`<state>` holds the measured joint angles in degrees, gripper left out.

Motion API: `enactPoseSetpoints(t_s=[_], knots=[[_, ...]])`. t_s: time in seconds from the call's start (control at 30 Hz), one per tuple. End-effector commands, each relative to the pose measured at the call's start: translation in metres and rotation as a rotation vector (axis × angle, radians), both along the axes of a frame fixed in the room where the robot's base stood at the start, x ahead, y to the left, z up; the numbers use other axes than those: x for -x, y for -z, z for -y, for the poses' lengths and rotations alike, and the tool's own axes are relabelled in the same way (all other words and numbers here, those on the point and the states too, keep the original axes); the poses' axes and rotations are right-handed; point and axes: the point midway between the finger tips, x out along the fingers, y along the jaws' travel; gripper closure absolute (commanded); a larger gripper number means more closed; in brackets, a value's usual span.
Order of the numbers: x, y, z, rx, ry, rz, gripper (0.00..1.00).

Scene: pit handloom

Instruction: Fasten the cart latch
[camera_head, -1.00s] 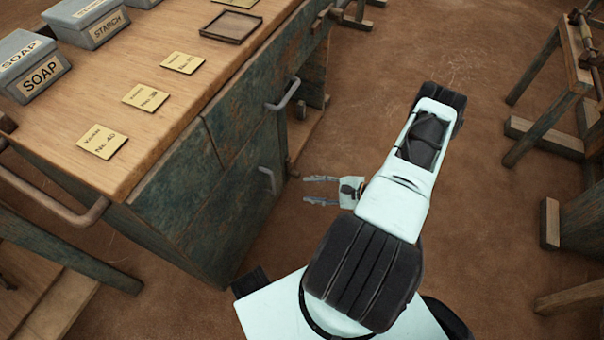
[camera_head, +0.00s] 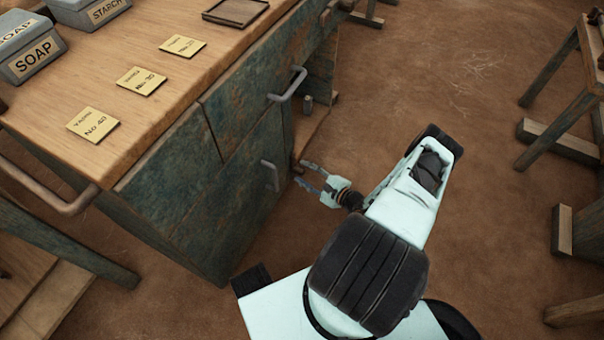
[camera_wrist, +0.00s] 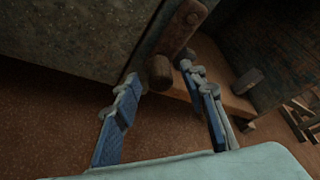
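The cart (camera_head: 165,195) is a worn green cabinet with a wooden top, at left in the head view. In the wrist view a brown, rusty latch bar (camera_wrist: 181,32) with a round pivot hangs tilted at the cart's edge. A stubby round knob (camera_wrist: 160,71) is at its lower end. My gripper (camera_head: 304,173) is open and empty beside the cart's right side, near the lower handle. In the wrist view its fingertips (camera_wrist: 158,80) lie on either side of the knob. I cannot tell whether they touch it. The latch is barely visible in the head view.
Two grey handles (camera_head: 287,84) (camera_head: 270,175) stick out from the cart's front. On top are yellow cards (camera_head: 92,124), a dark tray (camera_head: 235,11) and a soap box (camera_head: 32,56). Wooden frames (camera_head: 565,110) stand at right.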

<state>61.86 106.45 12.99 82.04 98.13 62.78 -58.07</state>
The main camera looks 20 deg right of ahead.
Motion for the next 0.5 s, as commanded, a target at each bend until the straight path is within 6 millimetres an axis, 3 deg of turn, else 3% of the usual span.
enactPoseSetpoints(t_s=[0.17, 0.43, 0.5], knots=[[-0.0122, 0.004, -0.0049, 0.0, -0.001, 0.001, 0.61], [-0.0135, 0.0036, -0.0052, 0.0, 0.0, 0.0, 0.61], [-0.0134, 0.0036, -0.0052, 0.0, 0.0, 0.0, 0.67]])
